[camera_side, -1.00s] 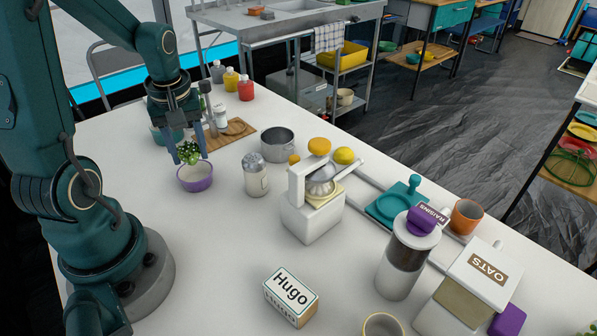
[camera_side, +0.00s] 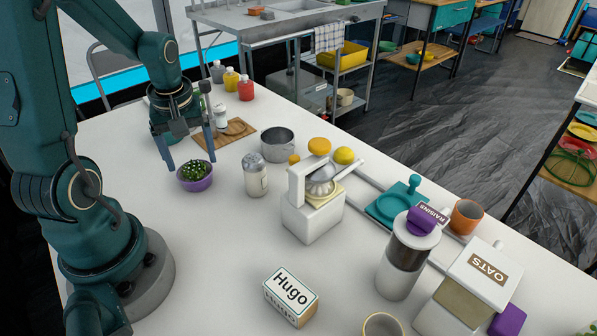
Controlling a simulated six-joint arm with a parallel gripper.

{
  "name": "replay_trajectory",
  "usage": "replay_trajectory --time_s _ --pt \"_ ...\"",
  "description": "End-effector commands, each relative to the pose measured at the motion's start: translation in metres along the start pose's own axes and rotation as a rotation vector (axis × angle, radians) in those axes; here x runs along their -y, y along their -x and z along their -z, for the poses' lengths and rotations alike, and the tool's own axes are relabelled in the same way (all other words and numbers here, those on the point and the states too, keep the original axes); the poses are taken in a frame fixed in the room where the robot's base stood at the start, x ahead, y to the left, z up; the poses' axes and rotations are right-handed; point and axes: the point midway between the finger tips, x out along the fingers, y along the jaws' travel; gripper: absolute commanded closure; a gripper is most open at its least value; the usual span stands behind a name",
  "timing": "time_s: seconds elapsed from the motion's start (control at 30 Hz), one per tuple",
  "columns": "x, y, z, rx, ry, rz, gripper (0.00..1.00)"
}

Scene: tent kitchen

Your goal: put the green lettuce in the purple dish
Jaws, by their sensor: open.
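The green lettuce (camera_side: 195,169) sits inside the purple dish (camera_side: 196,183) on the white table. My gripper (camera_side: 191,160) is open just above the dish, one finger to the left and one to the right of the lettuce. The fingers look spread wider than the lettuce and apart from it. The lower part of the lettuce is hidden by the dish wall.
A wooden board (camera_side: 224,134) with shakers lies behind the dish. A metal pot (camera_side: 277,144), a glass shaker (camera_side: 255,175) and a white juicer (camera_side: 312,209) stand to the right. The table in front of the dish is clear.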

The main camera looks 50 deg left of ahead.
Motion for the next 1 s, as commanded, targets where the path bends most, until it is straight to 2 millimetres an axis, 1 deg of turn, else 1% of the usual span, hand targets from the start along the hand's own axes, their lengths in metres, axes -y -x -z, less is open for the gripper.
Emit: replay_trajectory --time_s 0.27,0.33,0.47,0.7,0.8,0.9,1.0 --pt "0.0 0.0 0.0 0.0 0.0 0.0 0.14" --pt "0.0 0.003 0.001 -0.003 0.0 -0.001 0.14" --pt "-0.001 0.018 0.004 -0.008 0.0 -0.003 0.14" --pt "-0.001 0.052 0.009 -0.006 0.001 -0.004 0.14" --pt "-0.001 0.063 0.011 -0.005 0.001 -0.002 0.14" --pt "0.0 0.069 0.011 -0.002 0.0 -0.001 0.14" --pt "0.0 0.07 0.011 0.0 0.0 0.0 0.14"
